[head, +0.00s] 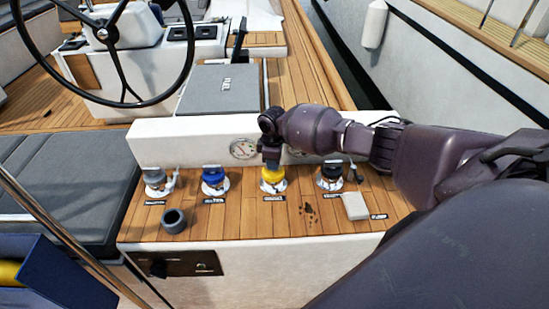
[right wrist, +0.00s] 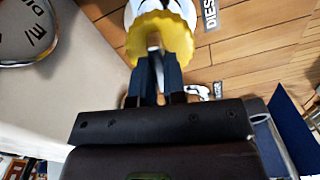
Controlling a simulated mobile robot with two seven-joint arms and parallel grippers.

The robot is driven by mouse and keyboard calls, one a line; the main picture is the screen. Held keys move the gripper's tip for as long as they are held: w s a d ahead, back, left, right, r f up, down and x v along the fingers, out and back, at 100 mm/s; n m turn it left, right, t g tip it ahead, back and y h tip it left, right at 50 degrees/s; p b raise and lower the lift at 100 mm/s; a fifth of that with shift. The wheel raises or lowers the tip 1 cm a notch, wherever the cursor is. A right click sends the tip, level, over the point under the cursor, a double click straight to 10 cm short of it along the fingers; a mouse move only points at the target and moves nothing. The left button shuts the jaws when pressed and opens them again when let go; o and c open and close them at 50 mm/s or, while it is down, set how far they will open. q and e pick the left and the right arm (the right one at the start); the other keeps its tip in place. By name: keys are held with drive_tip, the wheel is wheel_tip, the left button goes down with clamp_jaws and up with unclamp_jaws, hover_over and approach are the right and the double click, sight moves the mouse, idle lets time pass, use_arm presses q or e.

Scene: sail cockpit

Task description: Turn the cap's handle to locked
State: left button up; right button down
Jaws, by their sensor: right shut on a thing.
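The yellow cap (head: 272,174) sits on a round metal fitting in the wooden deck, in the row of caps. It also shows at the top of the right wrist view (right wrist: 143,42), with a scalloped edge, beside a label reading "DIES…" (right wrist: 209,12). My right gripper (head: 271,162) reaches down onto this cap from above. In the right wrist view its dark blue fingers (right wrist: 157,75) are shut on the cap's metal handle (right wrist: 155,50). The handle's lower part is hidden between the fingers. I cannot read any locked mark. My left gripper is not in view.
A grey cap (head: 153,175) and a blue cap (head: 213,174) stand to the left, a black cap (head: 331,169) to the right. A dark ring (head: 174,221) and a pale block (head: 355,206) lie on the deck. A white wall with gauges (head: 243,149) rises behind.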

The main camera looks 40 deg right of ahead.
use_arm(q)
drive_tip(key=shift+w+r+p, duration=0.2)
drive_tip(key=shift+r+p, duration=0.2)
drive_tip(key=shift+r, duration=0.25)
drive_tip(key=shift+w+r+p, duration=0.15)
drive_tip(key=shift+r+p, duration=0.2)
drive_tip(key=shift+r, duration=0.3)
use_arm(e)
drive_tip(key=shift+m, duration=1.2)
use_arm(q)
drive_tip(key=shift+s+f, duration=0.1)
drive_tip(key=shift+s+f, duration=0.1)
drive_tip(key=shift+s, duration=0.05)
use_arm(e)
drive_tip(key=c, duration=1.2)
unclamp_jaws()
drive_tip(key=shift+o, duration=0.2)
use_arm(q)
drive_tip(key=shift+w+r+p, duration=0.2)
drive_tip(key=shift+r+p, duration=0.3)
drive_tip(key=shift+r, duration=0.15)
use_arm(e)
wheel_tip(320, 180, up, 11)
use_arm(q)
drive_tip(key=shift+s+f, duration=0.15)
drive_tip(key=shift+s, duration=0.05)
use_arm(e)
drive_tip(key=shift+f, duration=0.1)
drive_tip(key=shift+w, duration=0.1)
